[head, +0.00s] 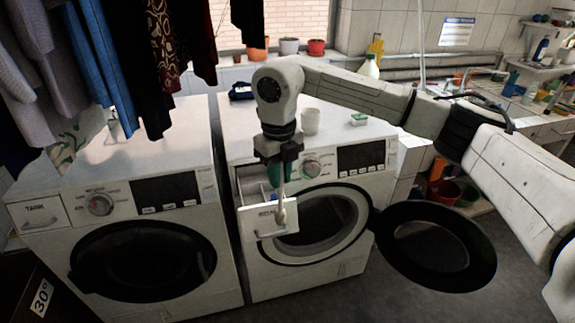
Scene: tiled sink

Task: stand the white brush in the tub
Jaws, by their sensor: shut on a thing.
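My gripper (281,168) points down in front of the right washing machine and is shut on the white brush (281,208). The brush is a thin pale stick with a thicker lower end. It hangs roughly upright over the pulled-out detergent drawer (258,222), overlapping its front panel in the picture; I cannot tell whether they touch. A plain white tub (310,121) stands on top of the right machine, behind and to the right of my gripper. My wrist hides part of the machine top.
The right machine's round door (435,247) hangs open to the right. A green-and-white sponge-like block (358,119) and a dark blue item (241,91) lie on the machine top. Clothes (105,50) hang at upper left. Pots (289,46) line the windowsill.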

